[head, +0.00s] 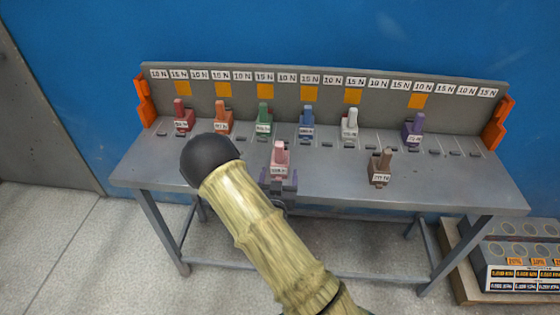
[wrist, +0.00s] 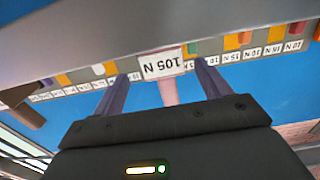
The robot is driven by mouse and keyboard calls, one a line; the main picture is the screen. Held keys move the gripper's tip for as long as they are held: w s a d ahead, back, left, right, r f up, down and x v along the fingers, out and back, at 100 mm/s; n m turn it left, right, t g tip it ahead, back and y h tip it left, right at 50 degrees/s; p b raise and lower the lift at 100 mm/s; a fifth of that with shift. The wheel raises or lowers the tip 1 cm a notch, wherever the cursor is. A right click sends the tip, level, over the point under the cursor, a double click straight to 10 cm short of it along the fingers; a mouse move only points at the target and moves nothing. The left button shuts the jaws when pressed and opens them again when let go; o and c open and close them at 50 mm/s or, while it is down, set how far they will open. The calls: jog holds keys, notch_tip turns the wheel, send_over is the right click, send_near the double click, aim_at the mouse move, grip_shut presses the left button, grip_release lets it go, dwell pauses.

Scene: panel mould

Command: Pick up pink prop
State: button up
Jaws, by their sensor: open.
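The pink prop (head: 279,156) stands upright at the front edge of the grey table, with a white label on its base. In the wrist view the pink prop (wrist: 168,92) appears upside down, its label reading 105 N. My gripper (head: 280,178) is at the table's front edge, right at the prop. In the wrist view my gripper (wrist: 160,80) is open, with one dark finger on each side of the prop. Gaps show between the fingers and the pink body. My arm does not hide the prop's upper part in the head view.
The grey table (head: 340,185) has a back panel with 10 N and 15 N labels. Red (head: 183,116), orange (head: 222,116), green (head: 264,119), blue (head: 307,121), white (head: 350,124) and purple props (head: 413,129) stand behind. A brown prop (head: 381,167) stands right. A crate (head: 520,262) is at lower right.

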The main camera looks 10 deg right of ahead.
aim_at(279, 170)
jog(key=shift+w+d, duration=0.1)
jog(key=shift+w, duration=0.25)
jog(key=shift+f+p+x, duration=0.2)
jog(key=shift+p+x, duration=0.05)
jog(key=shift+x, duration=1.05)
jog(key=shift+f+p+x, duration=0.15)
jog(key=shift+p+x, duration=0.05)
jog(key=shift+x, duration=1.1)
jog(key=shift+w, duration=0.1)
jog(key=c, duration=1.3)
jog(key=shift+r, duration=0.15)
notch_tip(279, 170, up, 10)
jog(key=shift+f, duration=0.1)
